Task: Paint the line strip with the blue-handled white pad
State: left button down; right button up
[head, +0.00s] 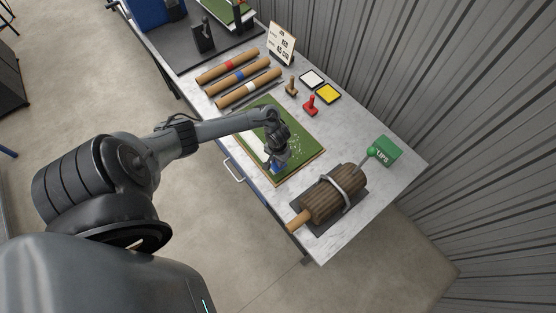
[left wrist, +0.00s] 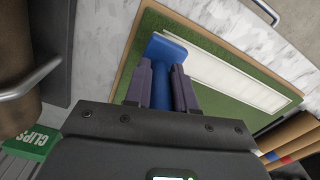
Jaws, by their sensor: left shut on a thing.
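My left gripper (head: 278,156) is shut on the blue handle of the pad, low over the near end of the green turf board (head: 301,156). In the left wrist view the gripper's two fingers (left wrist: 162,88) clasp the upright blue handle (left wrist: 161,98). The pad's blue block (left wrist: 166,48) is beyond them, at one end of the pale line strip (left wrist: 235,80). The pad's white face is hidden underneath. I cannot tell whether it touches the strip. In the head view the arm hides much of the strip. My right gripper is not in view.
A white tray (head: 312,79), a yellow tray (head: 328,93), a red-handled pad (head: 311,106) and a tan-handled pad (head: 291,86) stand beyond the board. Banded rolls (head: 238,75) lie to the left. A brown roll (head: 323,199) and green clips box (head: 388,151) are to the right.

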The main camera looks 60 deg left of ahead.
pick_arm(q)
jog(key=shift+d+r+p, duration=0.2)
jog(key=shift+r+p, duration=0.5)
jog(key=shift+r, duration=0.1)
jog(key=shift+a+r+p, duration=0.1)
jog(key=shift+r+p, duration=0.55)
jog(key=shift+p, duration=0.1)
jog(key=shift+r, duration=0.6)
jog(key=shift+r+p, duration=0.35)
jog(key=shift+r, duration=0.05)
